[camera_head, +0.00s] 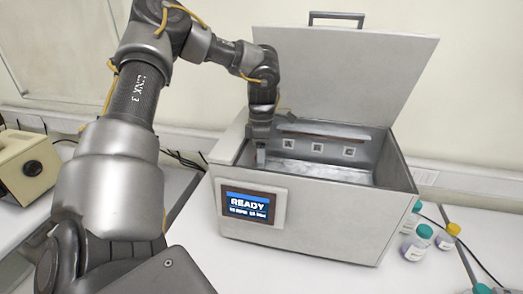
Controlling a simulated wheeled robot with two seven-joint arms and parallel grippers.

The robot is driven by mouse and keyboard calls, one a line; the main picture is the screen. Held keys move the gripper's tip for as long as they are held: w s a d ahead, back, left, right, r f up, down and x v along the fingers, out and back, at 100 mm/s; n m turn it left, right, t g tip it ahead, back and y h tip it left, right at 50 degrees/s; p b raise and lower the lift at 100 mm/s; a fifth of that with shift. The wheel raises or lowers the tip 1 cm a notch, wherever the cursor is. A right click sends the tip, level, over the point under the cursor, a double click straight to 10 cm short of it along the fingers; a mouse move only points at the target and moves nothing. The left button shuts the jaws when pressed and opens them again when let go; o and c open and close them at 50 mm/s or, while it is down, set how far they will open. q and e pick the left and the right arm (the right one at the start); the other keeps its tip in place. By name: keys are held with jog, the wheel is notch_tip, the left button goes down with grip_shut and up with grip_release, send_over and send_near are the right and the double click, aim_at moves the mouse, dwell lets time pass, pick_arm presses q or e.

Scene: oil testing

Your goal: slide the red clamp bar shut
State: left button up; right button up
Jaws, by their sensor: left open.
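A grey box-shaped machine (310,226) stands on the white table with its lid (340,75) raised. A thin, dull reddish bar (325,135) runs along the inside back wall, under a pale strip. It is small and dim, so I cannot be sure it is the red clamp bar. My left gripper (261,160) points down into the left end of the box's opening, left of the reddish bar and apart from it in the picture. It is open and nothing shows between its fingers. Its fingertips are small and partly hidden. My right gripper is out of view.
The machine's front screen (248,205) reads READY. Capped bottles (418,242) stand right of the machine, near a black cable. A beige device (28,165) sits at the far left. The table (215,262) in front of the machine is clear.

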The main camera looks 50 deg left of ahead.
pick_arm(q)
jog(key=shift+a+r, duration=0.1)
jog(key=shift+r, duration=0.2)
notch_tip(320, 180, up, 10)
jog(key=w+a+b, duration=0.1)
jog(key=b, duration=0.1)
jog(key=shift+w+a, duration=0.15)
jog(key=shift+w, duration=0.1)
dwell(0.3)
